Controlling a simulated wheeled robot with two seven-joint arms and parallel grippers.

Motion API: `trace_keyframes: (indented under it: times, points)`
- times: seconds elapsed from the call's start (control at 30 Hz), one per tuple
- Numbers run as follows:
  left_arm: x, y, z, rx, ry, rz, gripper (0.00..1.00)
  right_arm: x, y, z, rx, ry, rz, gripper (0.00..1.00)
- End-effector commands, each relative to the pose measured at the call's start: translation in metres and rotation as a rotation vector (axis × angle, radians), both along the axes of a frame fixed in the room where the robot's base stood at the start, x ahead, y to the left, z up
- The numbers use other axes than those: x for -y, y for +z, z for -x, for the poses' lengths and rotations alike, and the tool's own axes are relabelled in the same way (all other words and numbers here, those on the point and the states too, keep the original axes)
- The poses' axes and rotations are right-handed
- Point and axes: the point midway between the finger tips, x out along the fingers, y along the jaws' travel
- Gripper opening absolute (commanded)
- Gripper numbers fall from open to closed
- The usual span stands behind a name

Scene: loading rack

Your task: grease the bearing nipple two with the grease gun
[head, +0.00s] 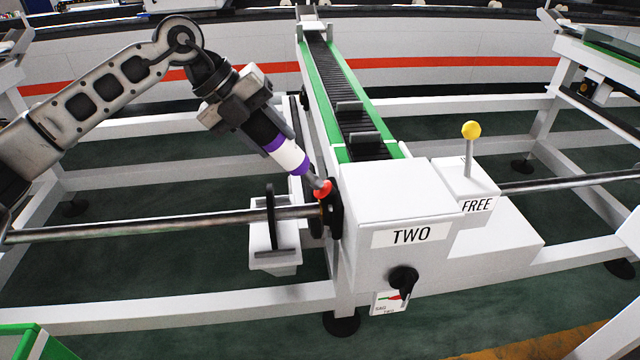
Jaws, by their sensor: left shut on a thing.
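My left gripper (240,105) comes in from the upper left and is shut on the grease gun (287,153). The gun is a white and purple cylinder, tilted down to the right, with a grey nozzle. Its tip meets a red spot (322,188), which I take for the nipple, on the dark bearing (336,208) beside the white box labelled TWO (409,236). The tip looks to be at or touching the red spot; I cannot tell if it is seated. My right gripper is not in view.
A steel shaft (160,224) runs left from the bearing past a dark disc (271,215). A black knob (403,280) sits on the box front. A yellow-topped lever (471,130) stands at FREE. A green-edged conveyor (345,95) runs behind.

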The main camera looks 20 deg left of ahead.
Motion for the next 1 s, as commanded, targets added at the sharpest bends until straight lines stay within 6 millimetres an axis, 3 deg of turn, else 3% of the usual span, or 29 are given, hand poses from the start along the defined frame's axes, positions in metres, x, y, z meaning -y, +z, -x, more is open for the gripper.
trace_keyframes:
  times: [0.33, 1.0]
  points:
    - [-0.002, 0.005, 0.001, 0.003, 0.000, 0.001, 0.18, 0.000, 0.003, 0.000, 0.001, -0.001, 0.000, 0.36]
    - [-0.021, 0.037, 0.012, 0.004, 0.002, 0.001, 0.18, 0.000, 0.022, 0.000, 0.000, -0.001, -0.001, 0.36]
